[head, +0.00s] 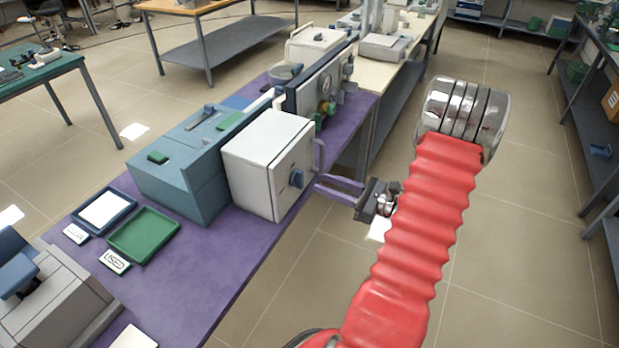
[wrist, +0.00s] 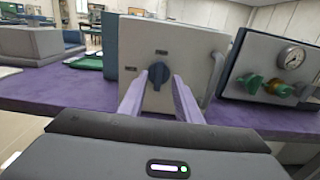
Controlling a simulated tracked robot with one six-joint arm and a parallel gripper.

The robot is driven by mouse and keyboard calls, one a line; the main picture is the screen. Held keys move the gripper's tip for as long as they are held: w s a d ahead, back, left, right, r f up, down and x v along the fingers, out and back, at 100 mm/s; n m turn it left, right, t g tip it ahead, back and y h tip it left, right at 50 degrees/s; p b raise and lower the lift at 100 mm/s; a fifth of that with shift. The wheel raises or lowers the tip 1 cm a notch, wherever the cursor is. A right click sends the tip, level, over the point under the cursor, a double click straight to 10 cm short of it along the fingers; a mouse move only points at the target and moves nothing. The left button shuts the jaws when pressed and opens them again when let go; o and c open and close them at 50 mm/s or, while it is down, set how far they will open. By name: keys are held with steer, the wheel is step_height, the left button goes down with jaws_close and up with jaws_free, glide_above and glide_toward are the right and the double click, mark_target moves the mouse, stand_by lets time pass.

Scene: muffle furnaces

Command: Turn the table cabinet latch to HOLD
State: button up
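The table cabinet (head: 262,160) is a white box with a grey door on the purple bench, and it also shows in the wrist view (wrist: 195,45). Its latch is a blue knob (head: 297,178) on the door front. In the wrist view the knob (wrist: 158,75) stands roughly upright, with small dark labels above it and to its left, too small to read. My gripper (head: 317,182) is open and empty, its two purple fingers pointing at the door. In the wrist view the fingertips (wrist: 157,82) lie on either side of the knob; contact cannot be told.
A grey door handle (head: 319,156) is right of the knob. A blue-grey cabinet (head: 180,175) stands left, and a panel with a gauge and green valves (wrist: 275,80) stands right. Green tray (head: 143,234) and dark-framed tray (head: 104,210) lie on the bench. Floor is clear in front.

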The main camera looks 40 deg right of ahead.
mark_target(303, 176)
steer(key=shift+x, duration=3.2)
steer(key=shift+c, duration=0.5)
jaws_close()
